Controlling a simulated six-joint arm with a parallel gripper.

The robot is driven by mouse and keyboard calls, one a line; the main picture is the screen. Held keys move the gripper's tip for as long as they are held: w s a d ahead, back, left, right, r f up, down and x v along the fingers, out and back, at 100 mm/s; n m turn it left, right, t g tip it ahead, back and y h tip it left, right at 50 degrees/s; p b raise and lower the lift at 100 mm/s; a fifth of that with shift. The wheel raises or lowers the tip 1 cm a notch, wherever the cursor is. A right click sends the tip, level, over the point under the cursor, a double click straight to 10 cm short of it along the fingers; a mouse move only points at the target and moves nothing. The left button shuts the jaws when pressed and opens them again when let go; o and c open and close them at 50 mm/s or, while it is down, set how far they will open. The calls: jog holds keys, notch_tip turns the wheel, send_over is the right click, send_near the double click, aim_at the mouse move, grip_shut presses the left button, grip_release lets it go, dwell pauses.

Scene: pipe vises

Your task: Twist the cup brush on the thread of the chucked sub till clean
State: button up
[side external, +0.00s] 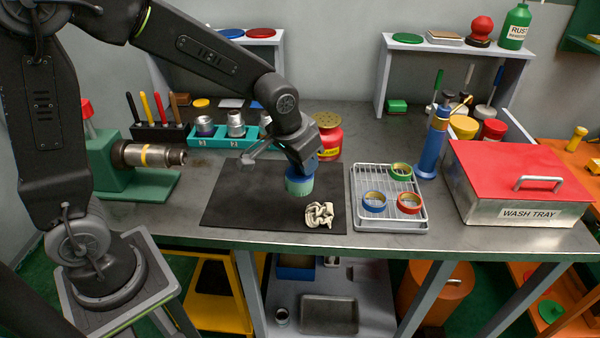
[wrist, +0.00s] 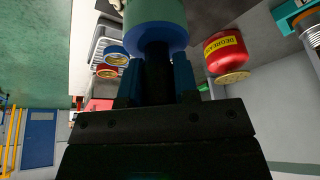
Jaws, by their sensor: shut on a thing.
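The cup brush (side external: 299,187) has a teal-green body with a blue collar. My gripper (side external: 304,168) is shut on it and holds it above the dark mat (side external: 235,205). In the wrist view the brush (wrist: 157,15) fills the top centre, with its dark stem between the blue fingers of my gripper (wrist: 157,75). The chucked sub (side external: 170,157) is a metal cylinder, lying horizontal in the green vise (side external: 112,165) at the left, its free end pointing right. The brush is well apart from it, to the right. The sub is not identifiable in the wrist view.
A crumpled pale rag (side external: 319,215) lies on the mat's right front. A wire rack (side external: 370,180) with tape rolls and a red-lidded wash tray (side external: 515,190) stand right. A teal holder (side external: 225,138) with metal fittings and a red degreaser jar (side external: 328,138) stand behind the mat.

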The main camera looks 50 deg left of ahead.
notch_tip(320, 180, up, 2)
jog(key=shift+r, duration=0.25)
jog(key=s+a+f+m+g+y, duration=0.1)
jog(key=s+a+f+g+y, duration=0.15)
jog(key=a, duration=0.25)
jog(key=s+a+f+m+g+y, duration=0.1)
jog(key=s+a+f+g+y, duration=0.1)
jog(key=a+g+y, duration=0.15)
jog(key=a+r+g+y, duration=0.4)
jog(key=a+y, duration=0.1)
jog(key=a, duration=0.2)
jog(key=shift+m+g+y, duration=0.4)
jog(key=shift+g+y, duration=0.2)
jog(key=shift+y, duration=0.2)
jog(key=f, duration=0.8)
jog(key=shift+w+d+f, duration=0.1)
jog(key=shift+d+f, duration=0.15)
jog(key=shift+f, duration=0.05)
jog(key=shift+s+a+f, duration=0.1)
jog(key=shift+s+a, duration=2.4)
jog(key=shift+a, duration=0.05)
jog(key=shift+s+a, duration=1.4)
jog(key=n+y, duration=0.2)
jog(key=n, duration=0.2)
